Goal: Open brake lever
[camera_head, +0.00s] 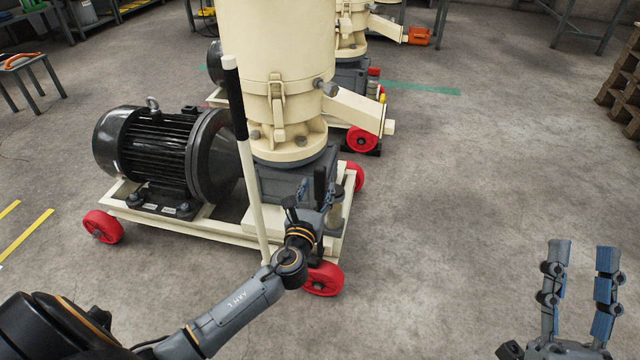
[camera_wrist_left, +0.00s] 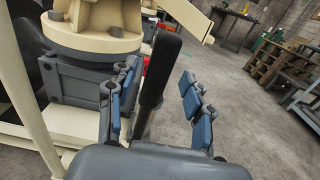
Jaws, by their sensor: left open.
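The brake lever, with a black grip, stands upright and slightly tilted between the fingers of my left gripper in the left wrist view (camera_wrist_left: 154,75). In the head view its dark grip (camera_head: 320,186) shows at the gripper, beside the grey base of the cream mill (camera_head: 275,70). My left gripper (camera_head: 309,203) is open, with its blue-padded fingers on either side of the lever in the left wrist view (camera_wrist_left: 158,95); a gap shows on the right side. The lever's lower end is hidden behind the gripper body. My right gripper (camera_head: 581,265) is open and empty at the lower right.
A long cream handle with a black grip (camera_head: 237,100) rises just left of my left gripper. A black motor (camera_head: 155,150) sits on the cream frame with red wheels (camera_head: 103,226). A cream chute (camera_head: 355,108) juts right.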

